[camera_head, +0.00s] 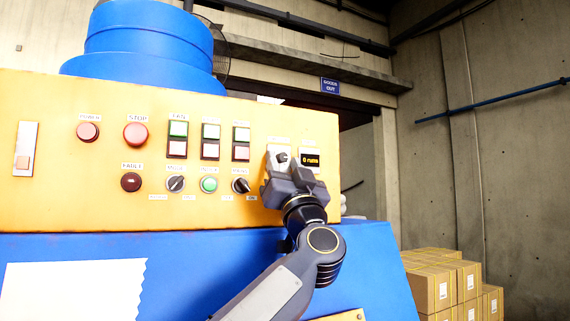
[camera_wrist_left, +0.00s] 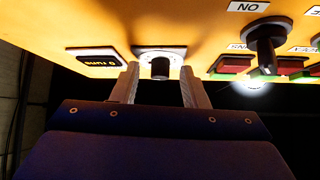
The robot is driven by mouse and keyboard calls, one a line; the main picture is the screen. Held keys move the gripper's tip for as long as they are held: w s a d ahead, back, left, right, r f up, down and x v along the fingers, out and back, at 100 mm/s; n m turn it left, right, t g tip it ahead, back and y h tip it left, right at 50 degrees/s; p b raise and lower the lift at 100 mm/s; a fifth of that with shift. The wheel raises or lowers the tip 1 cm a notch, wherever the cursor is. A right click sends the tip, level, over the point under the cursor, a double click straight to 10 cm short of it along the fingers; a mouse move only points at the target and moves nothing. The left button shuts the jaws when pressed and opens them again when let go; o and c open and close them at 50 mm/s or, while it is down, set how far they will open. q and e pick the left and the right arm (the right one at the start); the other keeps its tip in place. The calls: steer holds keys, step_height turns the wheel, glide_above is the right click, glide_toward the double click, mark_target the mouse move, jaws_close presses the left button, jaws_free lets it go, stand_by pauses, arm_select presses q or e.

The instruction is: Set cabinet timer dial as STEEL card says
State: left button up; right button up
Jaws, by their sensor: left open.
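The timer dial is a small black knob (camera_head: 282,157) on the yellow cabinet panel (camera_head: 60,110), beside a small dark display (camera_head: 310,160) that shows a 0 and small letters. In the left wrist view the knob (camera_wrist_left: 160,68) stands out from a pale round scale. My left gripper (camera_head: 281,162) is open at the dial, with one finger on each side of the knob and a gap visible beside it. The scale's marks are too small and glared to read. I see no readable STEEL card. My right gripper is not in view.
Black rotary switches (camera_head: 241,185), red buttons (camera_head: 135,134) and rocker switches (camera_head: 241,143) sit left of the dial. A blank white sheet (camera_head: 70,290) is on the blue front below. Cardboard boxes (camera_head: 435,285) are stacked at the right.

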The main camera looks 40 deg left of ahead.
arm_select(q)
jaws_close()
steer(key=shift+w+n+g+y, duration=0.1)
steer(key=shift+n+g+y, duration=0.2)
steer(key=shift+n, duration=0.2)
steer(key=n+g+y, duration=0.1)
steer(key=n+g, duration=0.1)
steer(key=n, duration=0.1)
steer(key=n+g+y+p, duration=0.1)
steer(key=n+g, duration=0.2)
steer(key=n+g+y+p, duration=0.1)
steer(key=n+g, duration=0.2)
steer(key=shift+w+d+r, duration=0.1)
steer(key=shift+w+d, duration=0.15)
steer(key=shift+w, duration=0.05)
steer(key=shift+w+n+g, duration=0.1)
steer(key=shift+n+g, duration=2.6)
steer(key=shift+n, duration=0.1)
steer(key=shift+g, duration=0.3)
jaws_free()
